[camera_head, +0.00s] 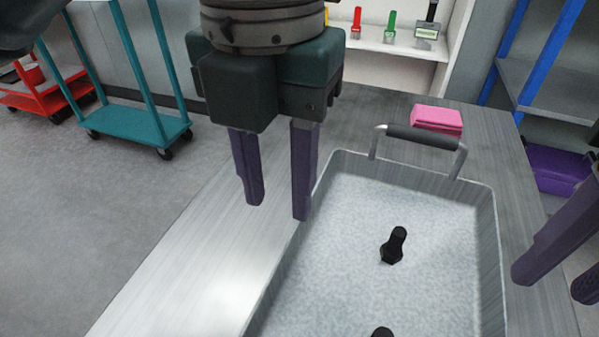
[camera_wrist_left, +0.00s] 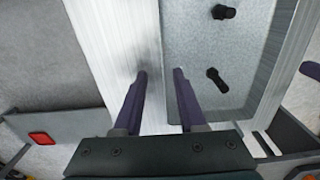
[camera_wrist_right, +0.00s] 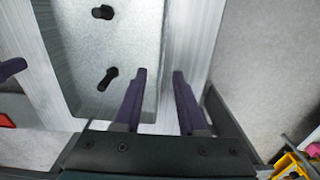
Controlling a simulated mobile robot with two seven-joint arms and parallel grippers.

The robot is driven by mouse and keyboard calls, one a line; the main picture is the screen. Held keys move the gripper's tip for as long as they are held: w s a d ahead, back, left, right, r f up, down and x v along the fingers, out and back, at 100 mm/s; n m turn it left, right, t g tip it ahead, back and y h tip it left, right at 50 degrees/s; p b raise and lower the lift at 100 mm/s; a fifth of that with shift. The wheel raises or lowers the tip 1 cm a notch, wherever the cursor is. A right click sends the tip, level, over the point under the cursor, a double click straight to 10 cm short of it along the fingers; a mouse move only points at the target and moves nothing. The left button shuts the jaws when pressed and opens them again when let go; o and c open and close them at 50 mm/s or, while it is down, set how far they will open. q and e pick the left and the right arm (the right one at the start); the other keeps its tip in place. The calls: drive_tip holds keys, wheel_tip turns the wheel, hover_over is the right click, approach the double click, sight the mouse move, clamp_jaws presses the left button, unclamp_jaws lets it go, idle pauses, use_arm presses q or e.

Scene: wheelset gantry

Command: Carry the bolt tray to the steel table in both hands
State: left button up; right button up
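The bolt tray (camera_head: 410,177) is a grey metal tray with raised walls and a black-gripped handle (camera_head: 422,136) at its far end. It rests on a brushed-steel surface (camera_head: 215,265). My left gripper (camera_head: 278,208) is open and empty, pointing down at the tray's left wall. My right gripper (camera_head: 553,287) is open, partly out of frame, by the right wall. In the wrist views each wall appears between spread fingers; contact cannot be told.
A pink box (camera_head: 437,119) sits on the surface behind the tray. A teal cart (camera_head: 135,125) and a red cart (camera_head: 45,92) stand on the left floor. Blue-post shelving (camera_head: 545,75) with a purple bin (camera_head: 556,168) is at the right.

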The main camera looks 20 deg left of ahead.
sight(286, 248)
use_arm(q)
drive_tip(key=f, duration=1)
drive_tip(key=shift+d, duration=0.2)
use_arm(e)
drive_tip(key=f, duration=1)
drive_tip(key=shift+d, duration=0.25)
use_arm(q)
clamp_jaws()
use_arm(e)
drive_tip(key=shift+w+r, duration=0.1)
clamp_jaws()
